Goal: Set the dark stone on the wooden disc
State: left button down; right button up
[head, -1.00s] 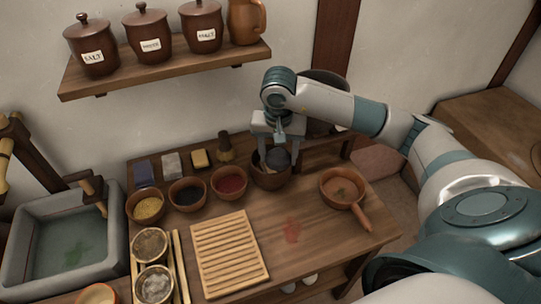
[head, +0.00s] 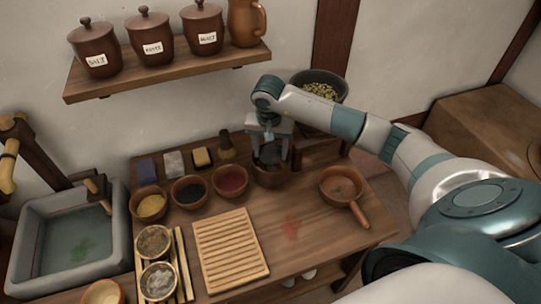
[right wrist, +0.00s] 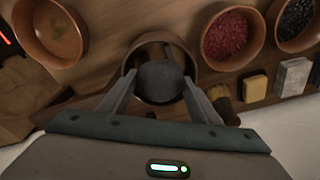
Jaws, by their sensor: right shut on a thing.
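The dark stone (right wrist: 160,82) is round and grey. My right gripper (right wrist: 159,88) is shut on it, one finger on each side, in the right wrist view. In the head view my right gripper (head: 270,152) points down over a brown bowl (head: 268,179) at the back of the table. The stone is at the bowl's mouth. A brown wooden surface, perhaps the wooden disc (right wrist: 152,50), shows inside the bowl behind the stone. The stone hides most of it, and I cannot tell whether they touch. My left gripper is not in view.
Bowls of red (head: 229,181), black (head: 188,191) and yellow (head: 150,206) contents stand left of the bowl. A handled pan (head: 342,188) is to its right. A dark pot (head: 320,84) stands behind. A slatted board (head: 230,250) lies in front. A shelf (head: 170,74) hangs above.

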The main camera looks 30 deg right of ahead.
notch_tip(320, 180, down, 2)
jog(key=shift+f+p, duration=0.25)
jog(key=shift+p, duration=0.25)
jog(key=shift+f, duration=0.1)
jog(key=shift+f, duration=0.15)
jog(key=o, duration=1.1)
jog(key=shift+c, duration=0.2)
